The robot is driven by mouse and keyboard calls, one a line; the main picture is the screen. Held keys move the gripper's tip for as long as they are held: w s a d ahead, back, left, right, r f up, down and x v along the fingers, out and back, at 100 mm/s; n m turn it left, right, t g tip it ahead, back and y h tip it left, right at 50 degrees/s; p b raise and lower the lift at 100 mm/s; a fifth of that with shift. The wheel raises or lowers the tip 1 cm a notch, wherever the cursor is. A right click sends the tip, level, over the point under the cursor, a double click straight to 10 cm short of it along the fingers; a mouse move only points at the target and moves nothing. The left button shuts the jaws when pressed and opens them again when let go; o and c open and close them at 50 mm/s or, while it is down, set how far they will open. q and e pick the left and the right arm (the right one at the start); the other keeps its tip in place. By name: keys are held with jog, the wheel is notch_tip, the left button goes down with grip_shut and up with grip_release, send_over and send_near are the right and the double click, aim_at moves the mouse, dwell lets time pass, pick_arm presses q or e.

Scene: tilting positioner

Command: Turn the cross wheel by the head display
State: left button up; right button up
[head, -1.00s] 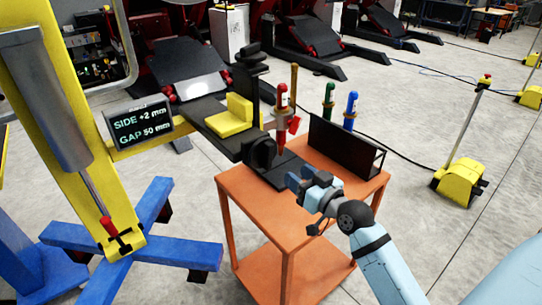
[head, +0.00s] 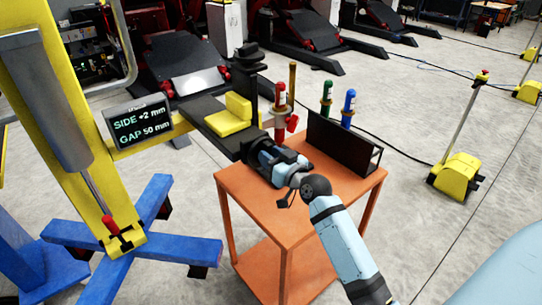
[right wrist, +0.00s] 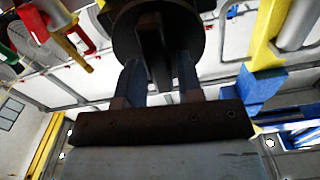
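The cross wheel (right wrist: 158,25) is a dark disc with a raised bar across its face, filling the top middle of the right wrist view. In the head view the wheel (head: 250,144) is mostly hidden behind my right gripper (head: 266,157). In the right wrist view the fingers of my right gripper (right wrist: 160,78) stand on either side of the bar, with gaps visible, so it is open around the bar. The head display (head: 139,122) reads SIDE +2 mm and GAP 50 mm. My left gripper is out of view.
An orange cart (head: 290,205) stands under my right arm. On it are a black open holder (head: 340,146) and red, green and blue tools. A yellow block (head: 230,115) sits on the black rail left of the wheel. A yellow column with blue feet stands left.

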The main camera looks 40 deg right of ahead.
grip_shut()
jog(key=shift+m+p, duration=0.5)
jog(key=shift+m, duration=0.3)
jog(key=shift+o, duration=1.8)
grip_release()
jog(key=s+d+b, duration=0.1)
jog(key=s+b, duration=0.2)
jog(key=s, duration=1)
jog(key=shift+s, duration=0.35)
